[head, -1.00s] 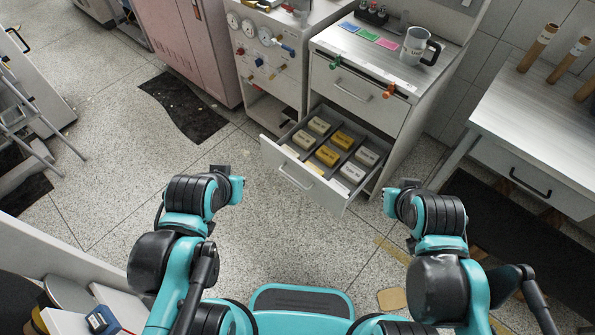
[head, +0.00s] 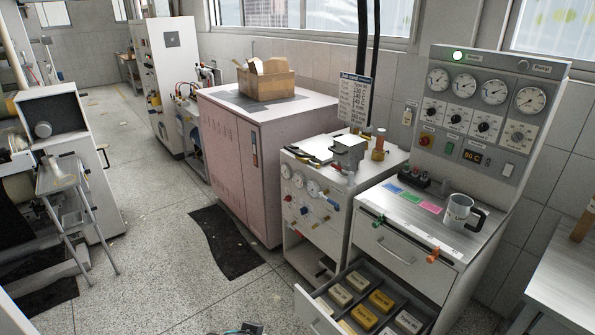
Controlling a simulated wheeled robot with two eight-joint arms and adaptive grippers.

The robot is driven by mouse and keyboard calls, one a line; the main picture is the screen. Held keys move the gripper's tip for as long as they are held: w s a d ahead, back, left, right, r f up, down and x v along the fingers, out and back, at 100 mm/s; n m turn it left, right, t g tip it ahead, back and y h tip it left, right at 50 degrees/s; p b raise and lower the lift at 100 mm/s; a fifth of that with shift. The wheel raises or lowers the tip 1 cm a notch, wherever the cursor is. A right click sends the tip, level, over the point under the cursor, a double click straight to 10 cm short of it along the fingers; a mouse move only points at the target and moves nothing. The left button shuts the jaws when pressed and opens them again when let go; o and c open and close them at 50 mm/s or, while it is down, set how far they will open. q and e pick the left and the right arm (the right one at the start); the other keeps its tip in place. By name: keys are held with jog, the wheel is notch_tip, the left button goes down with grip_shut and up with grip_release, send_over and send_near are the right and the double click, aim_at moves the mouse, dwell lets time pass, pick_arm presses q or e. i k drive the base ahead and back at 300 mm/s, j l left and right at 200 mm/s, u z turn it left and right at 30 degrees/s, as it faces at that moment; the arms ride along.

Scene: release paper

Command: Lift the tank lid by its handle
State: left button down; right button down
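No lid with a clear handle can be told for certain. A small white-grey box with a flat top (head: 348,146) stands on the low gauge cart (head: 312,205), in front of a hanging sign; it may be the tank, but any handle is too small to make out. Only a small teal and dark bit of my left gripper (head: 243,329) shows at the bottom edge, far from the cart. Its fingers cannot be made out. My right gripper is out of view.
A pink cabinet (head: 232,165) with a cardboard box (head: 266,82) stands left of the cart. Right of it is a control cabinet with a mug (head: 459,212) and an open drawer (head: 330,318) of yellow and pale blocks. The floor (head: 160,235) at left is mostly clear.

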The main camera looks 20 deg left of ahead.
aim_at(315, 148)
jog(key=i+j+z, duration=0.15)
jog(key=j, duration=0.2)
jog(key=i+j+z, duration=0.3)
jog(key=i+j, duration=0.15)
jog(key=j, duration=0.3)
jog(key=i+j+z, duration=0.15)
jog(key=j, duration=0.25)
jog(key=i+j+z, duration=0.15)
jog(key=j, duration=0.25)
jog(key=i+j+z, duration=0.15)
jog(key=j, duration=0.25)
jog(key=i+j, duration=0.2)
jog(key=i+j+z, duration=0.15)
jog(key=j, duration=0.25)
jog(key=i+l, duration=0.05)
